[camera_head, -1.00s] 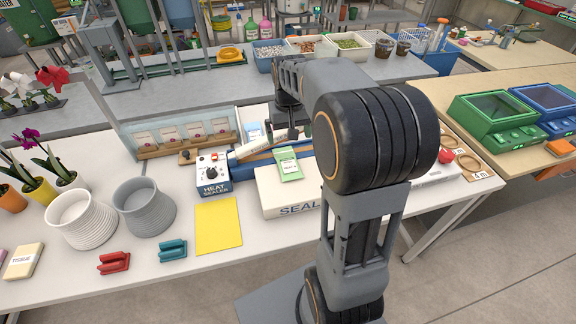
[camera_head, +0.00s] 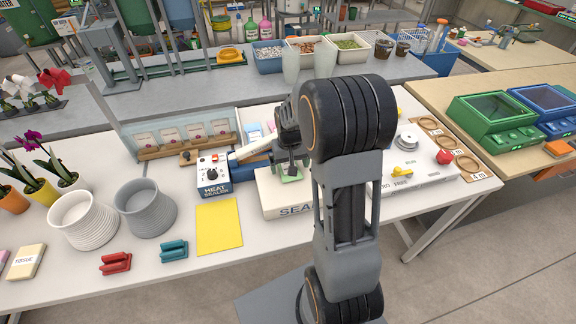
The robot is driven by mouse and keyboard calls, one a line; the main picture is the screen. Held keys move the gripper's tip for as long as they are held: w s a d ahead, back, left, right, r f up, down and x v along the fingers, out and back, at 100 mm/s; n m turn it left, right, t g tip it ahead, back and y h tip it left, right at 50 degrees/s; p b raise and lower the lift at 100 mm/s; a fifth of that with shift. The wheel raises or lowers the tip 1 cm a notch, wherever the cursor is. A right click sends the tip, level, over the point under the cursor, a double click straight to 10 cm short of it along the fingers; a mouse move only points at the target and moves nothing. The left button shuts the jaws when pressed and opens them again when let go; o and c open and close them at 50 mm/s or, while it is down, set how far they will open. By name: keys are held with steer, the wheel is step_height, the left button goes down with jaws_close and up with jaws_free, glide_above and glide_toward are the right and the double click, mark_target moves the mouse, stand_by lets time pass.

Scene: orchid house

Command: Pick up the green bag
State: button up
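The green bag (camera_head: 291,178) lies on top of the white box marked SEAL (camera_head: 270,207), at the middle of the bench. Only a small green part of it shows. My gripper (camera_head: 291,168) is over the bag, pointing down, and hides most of it. I cannot tell whether the fingers touch the bag or how far apart they are.
The heat sealer (camera_head: 212,173) stands left of the box, with a yellow sheet (camera_head: 218,226) in front of it. A rack of packets (camera_head: 185,138) is behind. A white board with a yellow piece (camera_head: 403,171) and a red knob (camera_head: 444,157) lies to the right.

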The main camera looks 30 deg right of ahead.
steer(key=shift+f, duration=0.5)
steer(key=shift+c, duration=0.4)
steer(key=c, duration=0.9)
steer(key=shift+o, duration=0.2)
